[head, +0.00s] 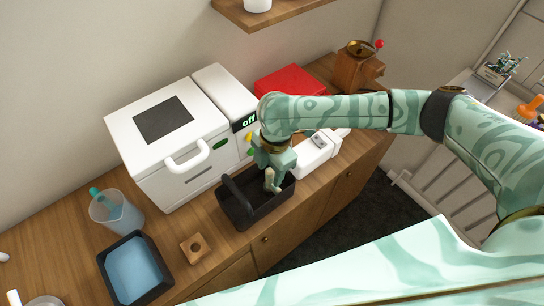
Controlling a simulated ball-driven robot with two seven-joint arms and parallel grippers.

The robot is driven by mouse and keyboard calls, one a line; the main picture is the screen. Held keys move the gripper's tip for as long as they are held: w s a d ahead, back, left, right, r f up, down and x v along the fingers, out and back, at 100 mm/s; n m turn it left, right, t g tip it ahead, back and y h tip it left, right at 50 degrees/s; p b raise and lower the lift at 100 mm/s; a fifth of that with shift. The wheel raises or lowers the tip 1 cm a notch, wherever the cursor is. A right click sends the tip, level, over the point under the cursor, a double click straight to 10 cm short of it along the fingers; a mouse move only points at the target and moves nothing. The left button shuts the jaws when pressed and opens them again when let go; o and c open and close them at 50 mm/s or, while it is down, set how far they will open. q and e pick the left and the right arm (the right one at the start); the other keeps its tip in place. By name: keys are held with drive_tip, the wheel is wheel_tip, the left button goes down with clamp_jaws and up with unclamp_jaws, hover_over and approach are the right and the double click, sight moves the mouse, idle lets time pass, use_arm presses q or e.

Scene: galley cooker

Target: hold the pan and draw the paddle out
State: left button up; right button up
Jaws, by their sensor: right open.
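The black pan (239,213) stands on the wooden counter in front of the white cooker. Its dark handle stands up at its left end. My right gripper (272,184) points down over the right part of the pan, its fingertips at or inside the opening. It is open, and I see nothing held in it. I cannot make out the paddle; the pan's inside is dark and partly covered by the gripper. My left gripper is not in view.
The white cooker (151,155) has its lid shut and a display reading "off". A jug (117,213), a blue-lined black tray (158,290) and a holed wooden block (195,249) are left of the pan. A white device (312,158) and red box (290,82) are right.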

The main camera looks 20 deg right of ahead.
drive_tip(key=shift+f, duration=0.7)
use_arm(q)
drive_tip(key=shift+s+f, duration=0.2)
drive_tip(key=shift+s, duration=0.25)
use_arm(e)
clamp_jaws()
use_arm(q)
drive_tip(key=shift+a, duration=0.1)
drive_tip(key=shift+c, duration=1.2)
